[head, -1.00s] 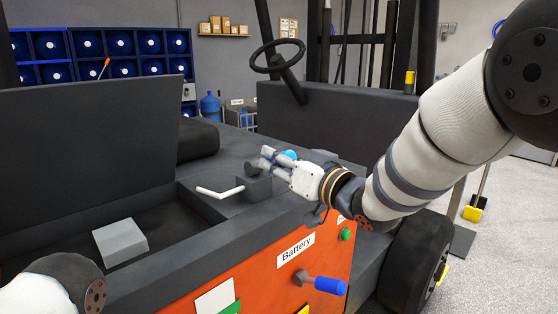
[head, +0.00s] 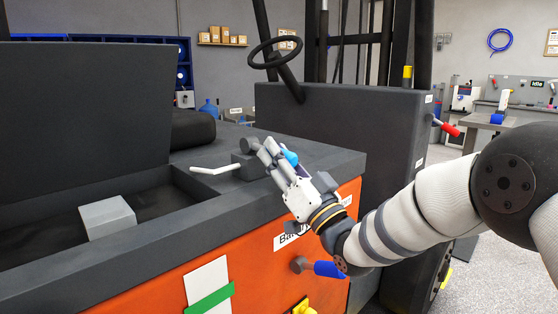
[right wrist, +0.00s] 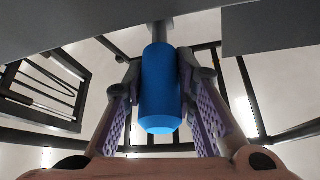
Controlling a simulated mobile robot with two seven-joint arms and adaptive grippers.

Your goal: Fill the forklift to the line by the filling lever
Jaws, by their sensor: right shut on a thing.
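The forklift (head: 130,265) has a dark top and an orange side panel. On its top is a dark fitting (head: 250,165) with a bent white rod (head: 214,169) to its left and a blue-ended lever (head: 291,157) to its right, apparently the filling lever. My right gripper (head: 272,156) is shut on this blue handle, largely covering it. In the right wrist view the blue handle (right wrist: 159,95) lies between the fingers, with a grey stem above. A white panel with a green band (head: 208,288) is on the orange side. My left gripper is out of view.
A second blue-handled lever (head: 328,269) sticks out of the orange side by the partly hidden "Battery" label, just below my right wrist. A red-handled lever (head: 447,127) is at the right. A grey block (head: 107,218) lies in the open bay, before the raised dark cover (head: 85,120).

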